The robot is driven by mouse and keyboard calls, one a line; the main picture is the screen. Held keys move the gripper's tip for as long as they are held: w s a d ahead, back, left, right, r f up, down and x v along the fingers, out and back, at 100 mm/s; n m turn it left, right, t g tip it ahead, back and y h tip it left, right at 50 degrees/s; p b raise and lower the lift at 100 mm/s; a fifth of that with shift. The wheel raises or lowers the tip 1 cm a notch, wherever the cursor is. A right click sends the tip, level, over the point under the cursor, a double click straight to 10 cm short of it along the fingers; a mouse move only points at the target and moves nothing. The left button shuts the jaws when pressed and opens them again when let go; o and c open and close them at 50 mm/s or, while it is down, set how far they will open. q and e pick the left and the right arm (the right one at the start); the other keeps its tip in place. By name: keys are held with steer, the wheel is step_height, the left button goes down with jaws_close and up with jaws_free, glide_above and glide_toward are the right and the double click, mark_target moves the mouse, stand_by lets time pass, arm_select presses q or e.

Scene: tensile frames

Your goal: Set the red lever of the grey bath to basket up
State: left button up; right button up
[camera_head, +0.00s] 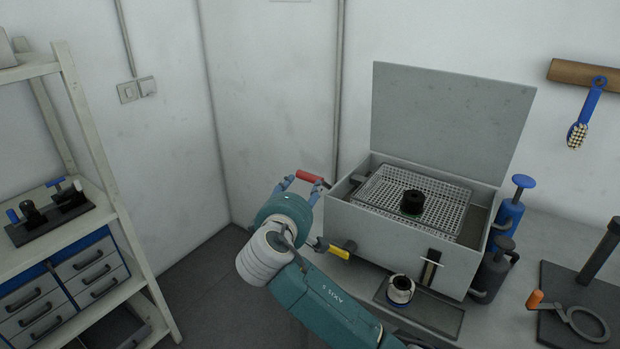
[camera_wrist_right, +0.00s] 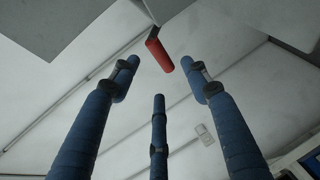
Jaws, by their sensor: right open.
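The grey bath (camera_head: 390,233) stands on the bench with its lid (camera_head: 450,118) raised. A mesh basket (camera_head: 450,205) sits near the top of the bath, with a black round part (camera_head: 412,201) on it. The red lever (camera_head: 309,176) sticks out from the bath's left side. My right gripper (camera_head: 300,183) is just at the lever in the head view, fingers spread. In the right wrist view the red lever (camera_wrist_right: 159,55) lies beyond the open blue fingers (camera_wrist_right: 163,78), and no finger visibly closes on it. My left gripper is not in view.
A yellow-handled valve (camera_head: 339,252) juts from the bath's front, close to my right wrist. A tray (camera_head: 440,313) with a small round part (camera_head: 400,289) lies before the bath. A shelf (camera_head: 95,150) is at left.

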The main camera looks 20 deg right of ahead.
mark_target(310, 180)
steer(key=p+x, duration=0.1)
steer(key=x, duration=0.8)
steer(key=shift+w+d+f, duration=0.15)
steer(key=shift+w+d, duration=0.05)
